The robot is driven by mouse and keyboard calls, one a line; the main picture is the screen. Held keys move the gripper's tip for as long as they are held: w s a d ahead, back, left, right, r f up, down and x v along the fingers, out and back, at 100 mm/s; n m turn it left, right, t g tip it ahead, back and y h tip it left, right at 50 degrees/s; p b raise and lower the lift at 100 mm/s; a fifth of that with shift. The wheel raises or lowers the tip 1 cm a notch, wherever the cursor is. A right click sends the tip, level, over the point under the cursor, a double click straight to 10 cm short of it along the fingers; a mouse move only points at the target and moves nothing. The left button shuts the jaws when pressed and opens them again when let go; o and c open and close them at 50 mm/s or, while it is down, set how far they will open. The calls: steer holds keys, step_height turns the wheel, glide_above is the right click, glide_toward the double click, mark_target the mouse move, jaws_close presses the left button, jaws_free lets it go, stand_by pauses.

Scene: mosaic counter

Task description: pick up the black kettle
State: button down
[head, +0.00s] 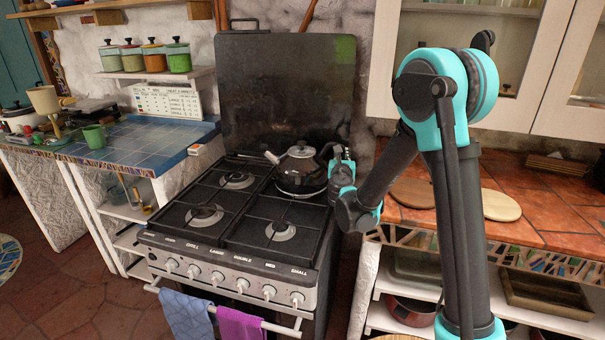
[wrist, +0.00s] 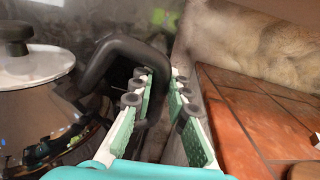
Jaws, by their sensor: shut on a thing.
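The black kettle (head: 299,178) has a dark shiny body, a silver lid with a black knob and a spout pointing left. It is upright at the back right burner of the stove (head: 232,257); I cannot see a gap under it. My gripper (head: 334,158) reaches it from the right, at the handle side. In the wrist view, the kettle's body and lid (wrist: 35,65) fill the left, and its thick black handle (wrist: 125,52) curves between my gripper's green-padded fingers (wrist: 162,74). The fingers are shut on the handle, partly hiding its lower part.
A dark upright panel (head: 285,85) stands behind the stove. A tiled counter (head: 510,205) with wooden boards lies to the right. A blue-tiled counter (head: 140,143) is to the left. The other burners are empty. Towels (head: 188,312) hang from the front rail.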

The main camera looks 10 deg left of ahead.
steer(key=shift+r, duration=0.15)
step_height(320, 180, up, 20)
stand_by(0.8)
steer(key=c, duration=2)
jaws_free()
jaws_close()
